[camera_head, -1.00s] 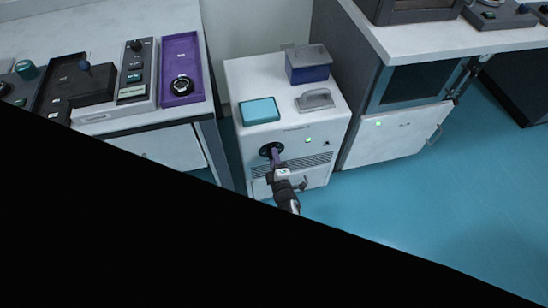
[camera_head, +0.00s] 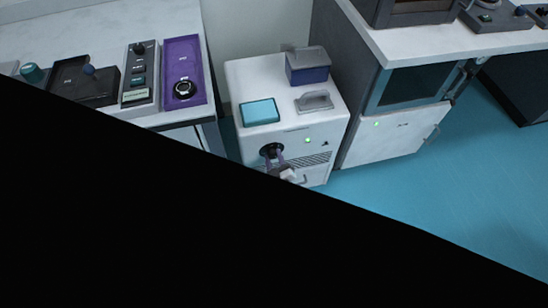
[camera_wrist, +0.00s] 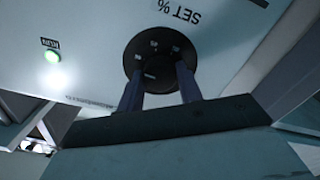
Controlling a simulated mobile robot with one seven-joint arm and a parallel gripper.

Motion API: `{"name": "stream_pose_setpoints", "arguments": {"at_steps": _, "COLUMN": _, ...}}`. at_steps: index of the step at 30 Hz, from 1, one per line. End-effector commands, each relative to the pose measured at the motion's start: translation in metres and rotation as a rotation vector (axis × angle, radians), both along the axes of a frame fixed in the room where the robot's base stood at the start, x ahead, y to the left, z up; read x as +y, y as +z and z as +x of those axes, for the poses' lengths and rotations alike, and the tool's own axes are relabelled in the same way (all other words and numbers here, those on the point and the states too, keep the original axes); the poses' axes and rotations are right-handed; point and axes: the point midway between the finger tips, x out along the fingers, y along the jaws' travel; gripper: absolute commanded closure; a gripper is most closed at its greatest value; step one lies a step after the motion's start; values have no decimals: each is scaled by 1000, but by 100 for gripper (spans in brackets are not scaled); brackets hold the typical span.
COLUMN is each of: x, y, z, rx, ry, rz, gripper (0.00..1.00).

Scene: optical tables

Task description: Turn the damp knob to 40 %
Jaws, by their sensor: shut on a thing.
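A round black knob (camera_head: 271,149) sits on the front of a white cabinet (camera_head: 242,88). In the wrist view the black knob's dial (camera_wrist: 150,45) shows upside down, with small marks and "SET %" printed beside it. My gripper (camera_wrist: 160,78) has its two purple-grey fingers on either side of the knob's centre and is shut on it. In the head view the fingers reach the knob from the lower right, and a black area hides most of my arm. The knob's exact setting is too small to read.
A green light (camera_wrist: 52,57) is lit on the cabinet front. On the cabinet top are a teal pad (camera_head: 260,111), a blue-grey box (camera_head: 307,66) and a grey handled block (camera_head: 314,101). A bench at left carries a purple panel (camera_head: 183,55) with another black knob. Blue floor lies open at right.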

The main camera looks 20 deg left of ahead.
Motion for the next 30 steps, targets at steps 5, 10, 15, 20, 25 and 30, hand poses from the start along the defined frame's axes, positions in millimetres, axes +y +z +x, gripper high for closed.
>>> {"name": "stream_pose_setpoints", "arguments": {"at_steps": 5, "x": 1, "y": 2, "z": 2, "rx": 37, "ry": 1, "rz": 60, "gripper": 87}}
{"name": "stream_pose_setpoints", "arguments": {"at_steps": 10, "x": 1, "y": 2, "z": 2, "rx": 56, "ry": 1, "rz": 89, "gripper": 87}}
{"name": "stream_pose_setpoints", "arguments": {"at_steps": 15, "x": 1, "y": 2, "z": 2, "rx": 63, "ry": 1, "rz": 100, "gripper": 87}}
{"name": "stream_pose_setpoints", "arguments": {"at_steps": 20, "x": 1, "y": 2, "z": 2, "rx": 63, "ry": 1, "rz": 100, "gripper": 87}}
{"name": "stream_pose_setpoints", "arguments": {"at_steps": 25, "x": 1, "y": 2, "z": 2, "rx": 62, "ry": 0, "rz": 99, "gripper": 60}}
{"name": "stream_pose_setpoints", "arguments": {"at_steps": 30, "x": 0, "y": 1, "z": 1, "rx": 64, "ry": 0, "rz": 98, "gripper": 43}}
